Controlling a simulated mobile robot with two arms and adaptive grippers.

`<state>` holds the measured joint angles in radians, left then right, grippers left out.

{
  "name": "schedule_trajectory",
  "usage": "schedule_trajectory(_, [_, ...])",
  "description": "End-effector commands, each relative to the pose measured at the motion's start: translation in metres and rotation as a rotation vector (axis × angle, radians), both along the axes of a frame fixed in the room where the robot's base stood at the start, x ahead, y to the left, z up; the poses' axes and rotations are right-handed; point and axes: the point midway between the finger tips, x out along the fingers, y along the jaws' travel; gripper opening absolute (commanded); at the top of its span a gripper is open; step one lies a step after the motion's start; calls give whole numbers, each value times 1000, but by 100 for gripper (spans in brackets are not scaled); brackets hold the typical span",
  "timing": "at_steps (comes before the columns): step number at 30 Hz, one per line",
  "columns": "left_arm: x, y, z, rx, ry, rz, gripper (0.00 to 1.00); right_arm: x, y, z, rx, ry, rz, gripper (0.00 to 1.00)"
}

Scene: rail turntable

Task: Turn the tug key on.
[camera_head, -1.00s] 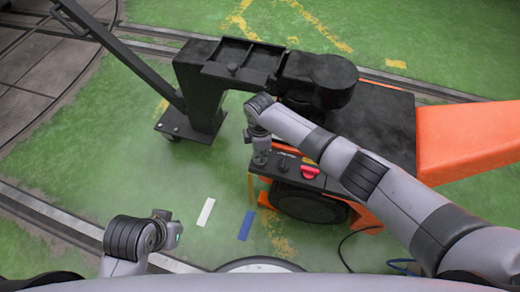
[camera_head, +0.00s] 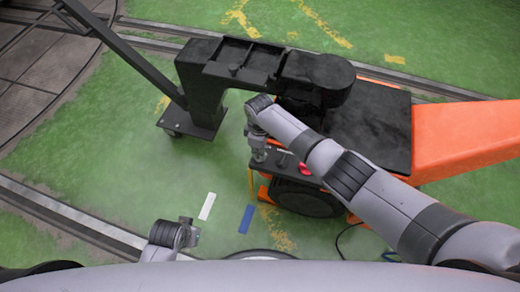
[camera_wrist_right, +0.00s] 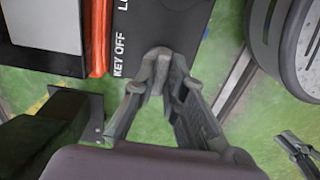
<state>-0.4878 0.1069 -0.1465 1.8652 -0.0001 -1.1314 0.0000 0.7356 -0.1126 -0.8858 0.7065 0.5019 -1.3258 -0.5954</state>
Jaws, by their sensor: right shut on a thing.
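The tug is the orange and black vehicle (camera_head: 465,135). Its dark control panel (camera_head: 313,182) sits on the near side. In the right wrist view the panel (camera_wrist_right: 178,18) carries white "KEY OFF" lettering beside my fingertips. My right gripper (camera_head: 258,155) points down at the panel's left end. In the right wrist view my right gripper (camera_wrist_right: 158,70) is shut on the tug key at the panel edge. The fingers hide the key, so its turn angle cannot be told. My left gripper (camera_head: 190,232) is low at left, away from the tug; its jaws are too small to read.
A red knob (camera_head: 305,169) is on the panel right of my right gripper. A black tow post (camera_head: 200,95) with a long bar (camera_head: 120,50) stands behind left. A black wheel (camera_head: 305,198) is below the panel. Green floor is clear at left.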

Motion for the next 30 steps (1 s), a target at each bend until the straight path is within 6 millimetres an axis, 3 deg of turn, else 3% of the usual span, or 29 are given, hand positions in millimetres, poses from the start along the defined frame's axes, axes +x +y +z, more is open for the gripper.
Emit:
schedule_trajectory(8, [0, 0, 0, 0, 0, 0, 0, 0, -1, 0, -1, 1, -4, 0])
schedule_trajectory(9, [0, 0, 0, 0, 0, 0, 0, 0, -1, 0, -1, 1, -4, 12])
schedule_trajectory(18, [0, 0, 0, -1, 1, 0, 0, 0, 0, 0, 0, 0, -2, 32])
schedule_trajectory(30, [1, 0, 1, -1, -4, 1, 0, 1, 0, 6, 2, -2, -1, 32])
